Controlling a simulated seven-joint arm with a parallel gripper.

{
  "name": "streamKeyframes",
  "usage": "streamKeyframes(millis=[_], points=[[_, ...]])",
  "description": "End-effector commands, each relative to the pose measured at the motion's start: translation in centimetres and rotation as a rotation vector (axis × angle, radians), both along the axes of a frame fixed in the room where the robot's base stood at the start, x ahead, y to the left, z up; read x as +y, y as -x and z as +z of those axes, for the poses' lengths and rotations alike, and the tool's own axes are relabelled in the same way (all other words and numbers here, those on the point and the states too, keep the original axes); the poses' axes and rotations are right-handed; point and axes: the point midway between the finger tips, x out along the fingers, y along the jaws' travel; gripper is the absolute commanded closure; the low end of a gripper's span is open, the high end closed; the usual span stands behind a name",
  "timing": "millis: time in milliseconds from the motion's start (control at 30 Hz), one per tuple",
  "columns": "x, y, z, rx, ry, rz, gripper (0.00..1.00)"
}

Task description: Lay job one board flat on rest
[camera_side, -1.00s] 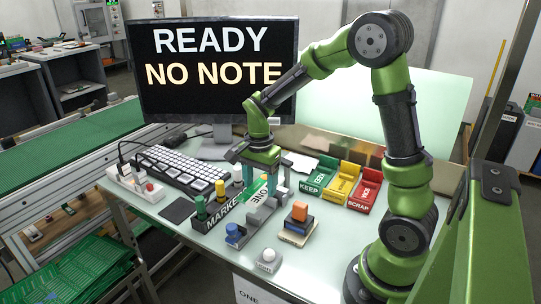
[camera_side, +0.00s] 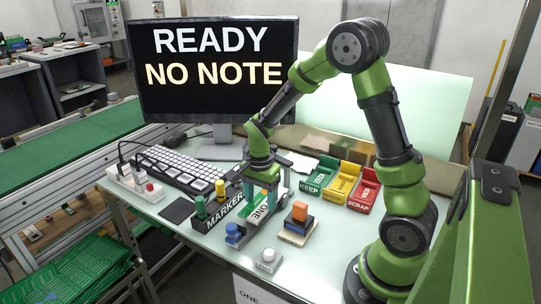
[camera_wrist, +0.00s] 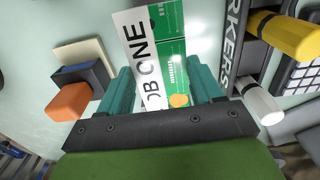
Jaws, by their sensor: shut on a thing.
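The job one board (camera_side: 263,211) is green with a white strip reading ONE. My gripper (camera_side: 258,193) is shut on it, with teal fingers on both sides. In the wrist view the board (camera_wrist: 146,62) lies between the two fingers (camera_wrist: 163,88), its strip reading JOB ONE and an orange round part near the wrist. In the side view its face shows toward the camera, over the place of the grey rest, which is mostly hidden behind it. I cannot tell whether the board touches the rest.
A black marker rack (camera_side: 224,218) stands close on the left, with a blue item (camera_side: 235,233) in front. KEEP (camera_side: 313,185), yellow and SCRAP (camera_side: 362,199) trays lie behind. A white button (camera_side: 268,261) is in front.

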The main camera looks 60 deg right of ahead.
Motion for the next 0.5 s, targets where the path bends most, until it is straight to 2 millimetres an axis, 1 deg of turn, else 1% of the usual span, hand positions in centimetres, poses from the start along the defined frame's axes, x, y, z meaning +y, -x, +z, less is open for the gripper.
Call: streamKeyframes(millis=[467,500], points=[[-0.01,0.00,-0.81,0.001,0.000,0.000,0.66],[-0.01,-0.02,-0.79,0.000,0.000,0.000,0.30]])
